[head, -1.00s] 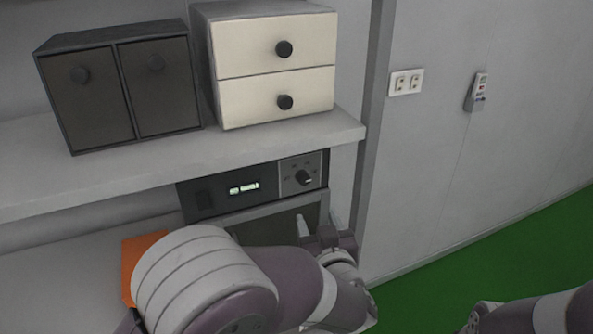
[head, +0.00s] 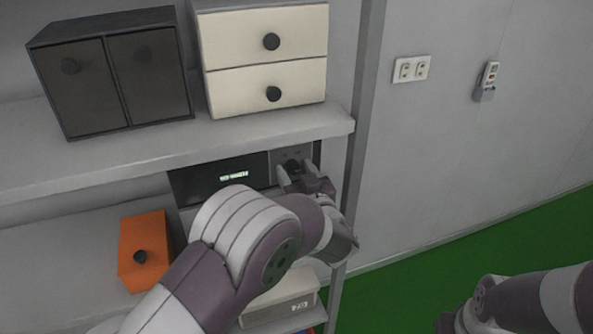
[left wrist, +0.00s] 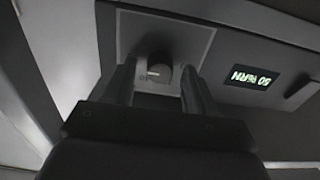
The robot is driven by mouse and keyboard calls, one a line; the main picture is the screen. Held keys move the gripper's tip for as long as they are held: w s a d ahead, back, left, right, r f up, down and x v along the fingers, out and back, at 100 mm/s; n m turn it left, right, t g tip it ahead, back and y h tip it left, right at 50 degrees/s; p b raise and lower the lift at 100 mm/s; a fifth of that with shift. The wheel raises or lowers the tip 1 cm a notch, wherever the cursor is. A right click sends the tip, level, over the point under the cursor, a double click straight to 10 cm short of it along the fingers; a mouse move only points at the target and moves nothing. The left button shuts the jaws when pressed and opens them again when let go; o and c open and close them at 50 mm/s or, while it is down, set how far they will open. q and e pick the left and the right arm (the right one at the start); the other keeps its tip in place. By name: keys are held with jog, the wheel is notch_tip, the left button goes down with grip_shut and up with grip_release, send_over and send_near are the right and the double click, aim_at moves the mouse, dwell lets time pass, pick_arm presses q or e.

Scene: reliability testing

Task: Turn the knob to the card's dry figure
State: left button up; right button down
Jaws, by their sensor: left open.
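The control panel (head: 215,182) sits under the shelf, with a lit display (head: 233,176). In the left wrist view the round knob (left wrist: 159,73) shows a pale pointer mark, and the display (left wrist: 253,78) glows beside it, its text turned and hard to read. My left gripper (left wrist: 157,88) is open, with one finger on each side of the knob; I cannot tell whether they touch it. In the head view my left gripper (head: 293,174) reaches up to the panel's right part and mostly hides the knob. I see no readable card. My right gripper is out of view.
A dark two-door cabinet (head: 110,75) and a cream two-drawer box (head: 268,70) stand on the shelf (head: 100,150) above. An orange box (head: 145,235) and a pale box (head: 285,300) sit lower. A switch plate (head: 411,69) and a remote (head: 487,80) are on the wall.

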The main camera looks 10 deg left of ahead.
pick_arm(q)
jog(key=shift+d, duration=0.1)
jog(key=c, duration=1)
jog(key=shift+f+n+b, duration=0.2)
jog(key=shift+n+b, duration=0.4)
jog(key=shift+b, duration=0.25)
jog(key=shift+c, duration=0.2)
jog(key=n+b, duration=0.8)
jog(key=b, duration=0.2)
jog(key=shift+f, duration=0.15)
jog(key=shift+r+n+b, duration=0.25)
jog(key=shift+n+b, duration=1.15)
jog(key=shift+b, duration=0.2)
jog(key=o, duration=1)
jog(key=shift+o, duration=0.2)
jog(key=shift+s, duration=0.15)
